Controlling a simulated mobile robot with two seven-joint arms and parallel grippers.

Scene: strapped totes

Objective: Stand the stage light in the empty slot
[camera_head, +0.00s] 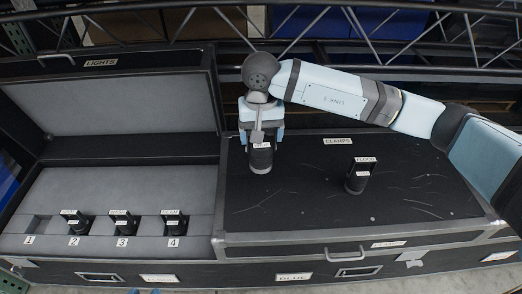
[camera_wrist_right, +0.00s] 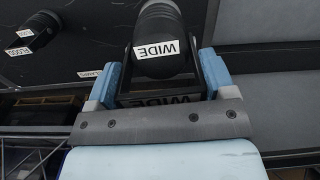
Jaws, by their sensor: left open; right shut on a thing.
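My right gripper (camera_head: 261,132) reaches in from the right and points down over the left part of the CLAMPS case lid. It is shut on a black stage light (camera_head: 261,161), whose label reads WIDE in the right wrist view (camera_wrist_right: 165,20). The light hangs upright; I cannot tell if its bottom touches the lid. The empty slot (camera_head: 33,224), numbered 1, is at the left end of the grey foam tray in the open LIGHTS case (camera_head: 212,230). Black lights stand in slot 2 (camera_head: 75,224), slot 3 (camera_head: 124,223) and slot 4 (camera_head: 173,224). My left gripper is not in view.
Another black light, labelled FLOOD (camera_head: 357,180), stands on the closed CLAMPS case (camera_head: 430,190), right of my gripper. It also shows in the wrist view (camera_wrist_right: 40,28). The raised LIGHTS lid (camera_head: 115,100) stands behind the tray. Metal trusses (camera_head: 400,35) run behind the cases.

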